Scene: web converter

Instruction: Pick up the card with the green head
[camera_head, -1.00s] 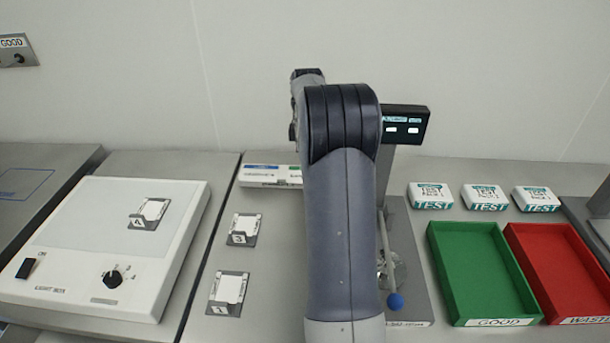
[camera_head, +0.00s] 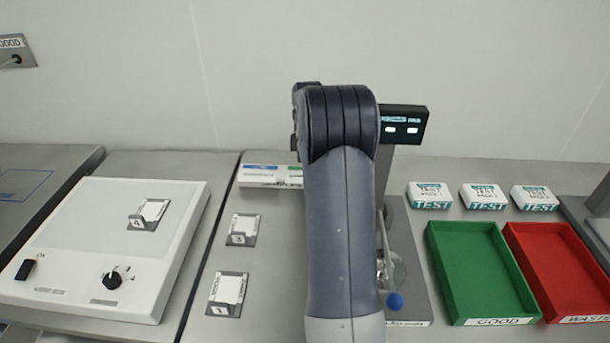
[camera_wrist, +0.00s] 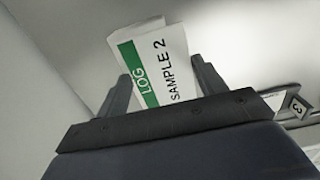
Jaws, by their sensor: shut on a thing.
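The card with the green head (camera_wrist: 148,62) is white with a green band reading LOG and black text SAMPLE 2. In the wrist view it stands tilted between the two fingers of my gripper (camera_wrist: 161,76), which is shut on it. The card's lower end is hidden behind the gripper body. In the head view my arm hides both the gripper and this card.
Card holders numbered 3 (camera_head: 243,230), 1 (camera_head: 228,293) and 4 (camera_head: 148,214) stand left of my arm, 4 on the light box (camera_head: 80,250). Green (camera_head: 480,272) and red (camera_head: 560,270) trays, white TEST packs (camera_head: 484,197) and a display post (camera_head: 404,124) stand right.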

